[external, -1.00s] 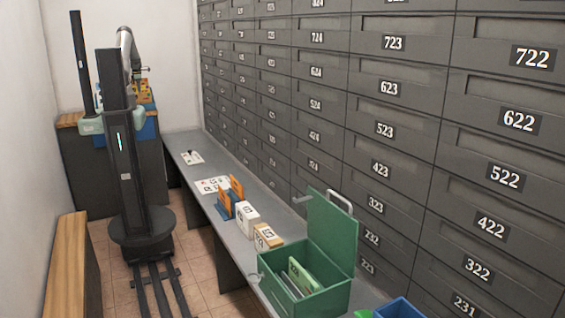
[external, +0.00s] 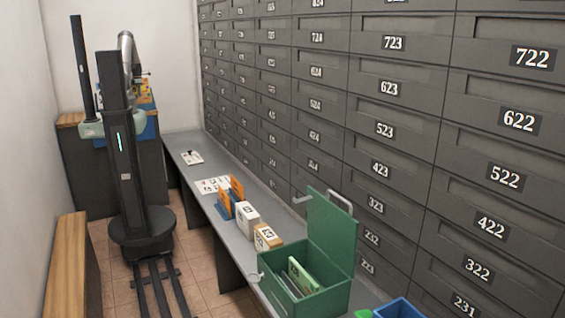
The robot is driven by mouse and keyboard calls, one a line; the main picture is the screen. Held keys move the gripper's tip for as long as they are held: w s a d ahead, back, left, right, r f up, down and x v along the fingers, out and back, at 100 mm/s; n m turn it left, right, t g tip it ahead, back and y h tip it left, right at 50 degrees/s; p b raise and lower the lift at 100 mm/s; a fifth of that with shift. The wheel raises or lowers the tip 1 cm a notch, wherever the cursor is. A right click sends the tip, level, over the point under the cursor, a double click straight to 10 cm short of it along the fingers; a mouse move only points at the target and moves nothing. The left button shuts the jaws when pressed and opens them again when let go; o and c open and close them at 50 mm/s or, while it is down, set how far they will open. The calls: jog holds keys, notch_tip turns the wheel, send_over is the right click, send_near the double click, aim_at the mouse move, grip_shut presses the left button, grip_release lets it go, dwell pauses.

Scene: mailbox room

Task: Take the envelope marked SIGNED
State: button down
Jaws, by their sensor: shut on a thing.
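My gripper (external: 137,80) is at the far end of the room, beside the blue bin (external: 153,127) with orange and yellow items on the back cabinet. It is small and partly behind my column. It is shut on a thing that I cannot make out. No marking SIGNED can be read on anything in view. Orange envelope-like pieces (external: 237,188) stand in a small blue holder on the long counter. Pale green and white flat pieces (external: 301,277) stand in the open green box (external: 322,300) nearer the camera.
The grey counter (external: 196,172) runs along the wall of numbered mailboxes (external: 384,130). Printed sheets (external: 213,185), a white box (external: 247,214) and a tan box (external: 268,238) are on it. A wooden-topped bench (external: 66,255) stands left. Rails cross the tiled floor.

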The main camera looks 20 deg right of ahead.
jog(key=shift+r+p, duration=1.2)
jog(key=shift+r, duration=1.3)
